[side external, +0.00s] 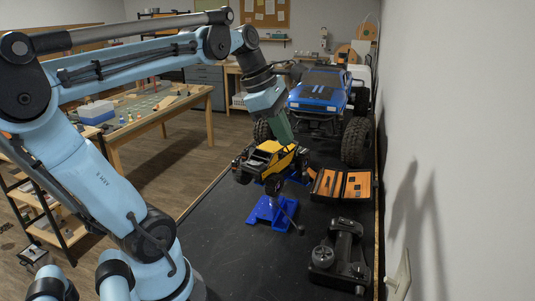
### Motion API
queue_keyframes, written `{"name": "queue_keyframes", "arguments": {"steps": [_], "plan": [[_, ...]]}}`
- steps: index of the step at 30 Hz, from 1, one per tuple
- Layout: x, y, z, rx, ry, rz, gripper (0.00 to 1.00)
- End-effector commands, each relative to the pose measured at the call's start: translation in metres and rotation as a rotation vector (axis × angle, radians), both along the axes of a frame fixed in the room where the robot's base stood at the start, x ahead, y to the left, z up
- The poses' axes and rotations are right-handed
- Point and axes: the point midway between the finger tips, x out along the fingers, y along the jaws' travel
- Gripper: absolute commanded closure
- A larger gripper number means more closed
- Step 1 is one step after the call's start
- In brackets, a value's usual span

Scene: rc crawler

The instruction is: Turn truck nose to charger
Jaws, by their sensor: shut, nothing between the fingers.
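A small yellow truck (273,156) with black trim and dark wheels sits on a blue stand (262,212) on the black bench top. Its long side runs slantwise, from lower left to upper right. I cannot tell clearly which end is its nose. My gripper (284,136) points down just above and behind the truck's roof. It is shut and holds nothing; its fingertips are small, and I cannot tell whether they touch the truck. I cannot make out a thing that is surely the charger. A black device (341,256) lies at the front right of the bench.
A large blue truck (319,92) with big tyres stands behind the stand. An open orange-lined tool case (342,186) lies to the right of the small truck. The wall (458,150) bounds the bench on the right. The bench top (232,250) is bare at front left.

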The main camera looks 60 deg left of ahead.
Motion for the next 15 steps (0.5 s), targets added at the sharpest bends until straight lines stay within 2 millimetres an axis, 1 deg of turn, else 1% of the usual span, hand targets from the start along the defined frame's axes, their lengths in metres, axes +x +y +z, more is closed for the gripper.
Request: {"name": "queue_keyframes", "arguments": {"steps": [3, 15], "plan": [[-0.0029, 0.0017, -0.0015, 0.088, -0.052, -0.232, 1.0], [-0.0111, 0.0054, -0.0057, 0.421, -0.238, -1.015, 1.0]]}}
